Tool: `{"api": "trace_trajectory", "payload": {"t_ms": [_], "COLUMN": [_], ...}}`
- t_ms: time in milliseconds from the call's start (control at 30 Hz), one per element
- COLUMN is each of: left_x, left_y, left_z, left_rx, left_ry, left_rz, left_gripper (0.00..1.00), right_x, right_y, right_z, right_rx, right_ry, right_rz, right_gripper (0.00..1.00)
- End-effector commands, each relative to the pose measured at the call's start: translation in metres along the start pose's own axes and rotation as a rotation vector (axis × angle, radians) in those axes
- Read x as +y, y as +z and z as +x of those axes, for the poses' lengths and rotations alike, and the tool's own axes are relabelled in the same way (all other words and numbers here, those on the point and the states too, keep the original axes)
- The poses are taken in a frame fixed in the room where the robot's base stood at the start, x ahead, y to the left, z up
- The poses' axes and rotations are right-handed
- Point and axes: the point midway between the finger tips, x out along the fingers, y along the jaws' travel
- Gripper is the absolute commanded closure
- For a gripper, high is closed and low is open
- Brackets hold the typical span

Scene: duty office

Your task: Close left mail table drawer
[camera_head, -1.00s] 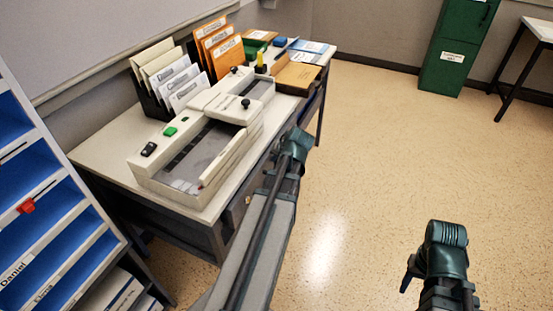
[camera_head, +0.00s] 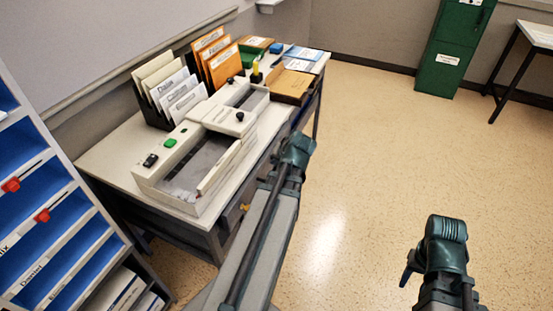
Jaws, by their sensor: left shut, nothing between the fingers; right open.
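The mail table (camera_head: 110,160) stands at the left of the head view, with a dark metal front below its pale top. A small brass-coloured spot (camera_head: 244,207) shows low on that front, beside my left arm. My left gripper (camera_head: 296,150) is shut and empty at the table's front edge, near its right part. Whether it touches the drawer front cannot be told, because my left arm hides much of that front. How far the left drawer stands open is hidden too. My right gripper (camera_head: 445,230) is open and empty over the floor at right, away from the table.
On the table are a mail machine (camera_head: 187,180), a rack of white envelopes (camera_head: 178,92), orange folders (camera_head: 218,50) and a brown box (camera_head: 287,87). A blue pigeonhole shelf (camera_head: 60,225) stands at left. A green cabinet (camera_head: 450,45) is at the back. The floor is clear at right.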

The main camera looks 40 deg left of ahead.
Motion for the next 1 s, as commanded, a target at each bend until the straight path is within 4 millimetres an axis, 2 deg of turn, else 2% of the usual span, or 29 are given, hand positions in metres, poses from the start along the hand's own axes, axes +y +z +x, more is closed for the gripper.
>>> {"api": "trace_trajectory", "payload": {"t_ms": [67,167,267,400,600,800,1000], "left_x": [0.000,0.004,0.012,0.026,0.049,0.082,0.113], "left_y": [0.000,0.002,0.002,-0.002,-0.017,-0.034,-0.047], "left_z": [0.000,0.009,0.028,0.057,0.083,0.096,0.095], "left_rx": [0.000,0.011,0.041,0.111,0.222,0.335,0.421], "left_ry": [-0.001,-0.020,-0.076,-0.208,-0.410,-0.607,-0.758], "left_rz": [0.001,0.020,0.075,0.202,0.394,0.578,0.712], "left_gripper": [1.00,1.00,1.00,1.00,1.00,1.00,1.00], "right_x": [0.000,-0.001,-0.004,-0.008,-0.015,-0.020,-0.024], "right_y": [0.000,-0.001,-0.003,-0.006,-0.010,-0.014,-0.016], "right_z": [0.000,0.013,0.040,0.090,0.156,0.219,0.260], "right_rx": [0.000,0.000,0.000,0.001,0.003,0.004,0.005], "right_ry": [0.000,0.000,0.000,0.001,0.002,0.003,0.004], "right_rz": [0.000,-0.001,-0.002,-0.005,-0.009,-0.013,-0.016], "right_gripper": [0.50,0.50,0.50,0.50,0.50,0.50,0.50]}}
